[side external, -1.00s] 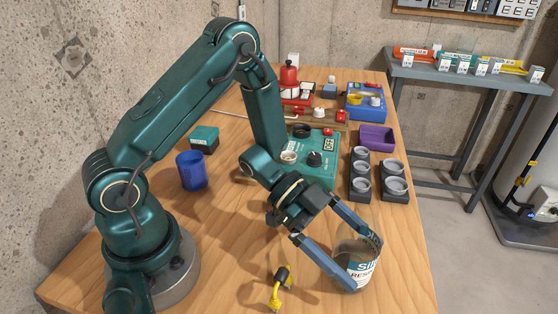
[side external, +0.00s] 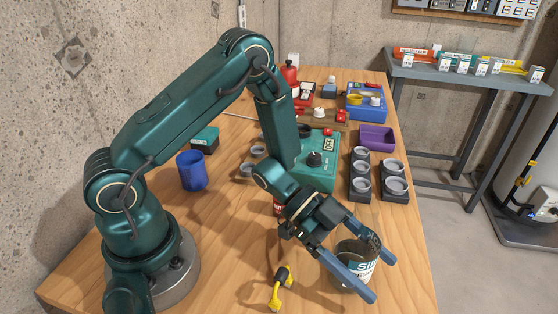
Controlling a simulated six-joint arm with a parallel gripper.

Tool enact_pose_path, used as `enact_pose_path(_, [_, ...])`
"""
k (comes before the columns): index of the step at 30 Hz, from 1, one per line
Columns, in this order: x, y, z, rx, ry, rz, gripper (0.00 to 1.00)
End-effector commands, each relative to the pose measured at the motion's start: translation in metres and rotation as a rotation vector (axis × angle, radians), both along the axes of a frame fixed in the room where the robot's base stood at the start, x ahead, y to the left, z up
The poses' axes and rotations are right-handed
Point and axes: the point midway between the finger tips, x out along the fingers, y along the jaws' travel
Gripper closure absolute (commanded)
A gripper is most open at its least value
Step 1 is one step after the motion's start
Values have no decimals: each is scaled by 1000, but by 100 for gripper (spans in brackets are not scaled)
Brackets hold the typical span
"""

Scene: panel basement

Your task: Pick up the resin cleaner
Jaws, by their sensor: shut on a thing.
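The resin cleaner (side external: 347,282) is a jar with a white and teal label, partly readable, near the front right of the wooden table. My gripper (side external: 380,277) reaches over it from the left. Its two blue-grey fingers lie on either side of the jar and are shut on it. The near finger hides part of the jar's front and label. The jar looks upright; I cannot tell whether its base touches the table.
A yellow and black tool (side external: 279,288) lies left of the jar. Behind are a teal device (side external: 318,175), dark holders with grey rings (side external: 360,190), a purple tray (side external: 376,138) and a blue cup (side external: 192,171). The table's right edge is close to the jar.

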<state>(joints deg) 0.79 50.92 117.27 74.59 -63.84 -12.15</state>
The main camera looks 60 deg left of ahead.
Motion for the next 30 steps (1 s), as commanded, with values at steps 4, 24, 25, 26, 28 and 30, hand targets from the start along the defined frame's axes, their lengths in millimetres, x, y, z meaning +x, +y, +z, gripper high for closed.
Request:
enact_pose_path(4, [0, 0, 1, -1, -1, 0, 91])
enact_pose_path(24, [1, 4, 44, -1, -5, 3, 91])
enact_pose_path(25, [2, 8, 46, -2, -6, 3, 91])
enact_pose_path(26, [2, 12, 48, -2, -6, 4, 91])
enact_pose_path(28, [3, 20, 53, -1, -6, 4, 91])
enact_pose_path(30, [3, 28, 58, -1, -5, 3, 91])
